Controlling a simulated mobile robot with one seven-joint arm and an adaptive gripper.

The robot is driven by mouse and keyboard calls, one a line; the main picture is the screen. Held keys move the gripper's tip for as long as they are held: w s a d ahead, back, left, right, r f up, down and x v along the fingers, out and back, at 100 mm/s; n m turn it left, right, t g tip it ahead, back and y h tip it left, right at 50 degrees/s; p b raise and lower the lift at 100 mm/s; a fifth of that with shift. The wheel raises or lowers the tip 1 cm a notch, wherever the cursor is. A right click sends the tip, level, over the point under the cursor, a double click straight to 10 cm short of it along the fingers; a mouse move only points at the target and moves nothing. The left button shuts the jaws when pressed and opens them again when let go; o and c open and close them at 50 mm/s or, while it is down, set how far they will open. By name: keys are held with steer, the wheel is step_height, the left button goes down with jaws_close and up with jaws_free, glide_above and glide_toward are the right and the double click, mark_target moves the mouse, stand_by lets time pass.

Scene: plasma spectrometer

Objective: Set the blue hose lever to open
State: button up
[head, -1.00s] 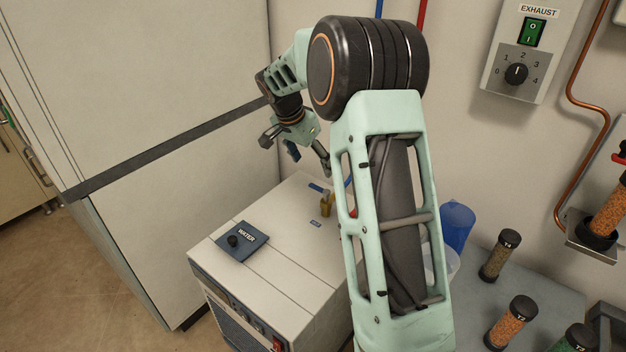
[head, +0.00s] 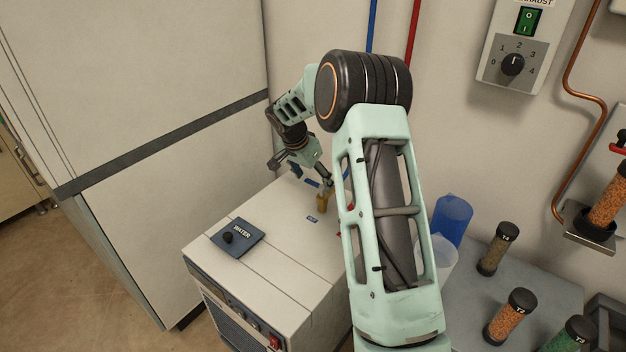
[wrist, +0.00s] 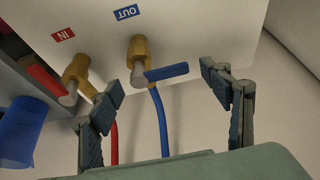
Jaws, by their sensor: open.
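The blue hose lever (wrist: 166,72) is a short blue handle on the brass OUT valve (wrist: 138,48). It points to the right in the wrist view, roughly crosswise to the blue hose (wrist: 161,125) hanging from that valve. My gripper (wrist: 162,82) is open, with one finger on each side of the lever; I see no contact. In the head view my gripper (head: 312,177) is low over the back of the white machine, close to a brass fitting (head: 322,202). The lever cannot be made out clearly there.
A second brass valve (wrist: 76,68) with a red lever (wrist: 45,82) and red hose stands left of the OUT valve. A blue beaker (head: 453,218) is right of my arm. A WATER panel (head: 238,237) lies on the white machine (head: 275,270). A tall cabinet stands left.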

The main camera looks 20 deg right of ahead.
steer(key=c, duration=1.1)
steer(key=shift+a+n, duration=0.1)
steer(key=shift+n, duration=0.2)
steer(key=n, duration=0.1)
steer(key=n+t, duration=0.1)
steer(key=shift+s+a+r+n+y, duration=0.1)
steer(key=shift+s+n+y, duration=0.2)
steer(key=shift+s+y, duration=0.1)
steer(key=shift+s+d+n+y+p, duration=0.15)
steer(key=shift+s+n+y+p, duration=0.6)
steer(key=shift+n+p, duration=1.45)
steer(key=shift+s+d+n+y+p, duration=0.15)
steer(key=shift+s+n+y+p, duration=0.15)
steer(key=shift+n+y+p, duration=1.7)
steer(key=shift+s+d+n+y+p, duration=0.15)
steer(key=shift+s+n+p, duration=0.4)
steer(key=shift+n+p, duration=1.75)
steer(key=shift+n+b, duration=0.75)
steer(key=shift+n, duration=0.25)
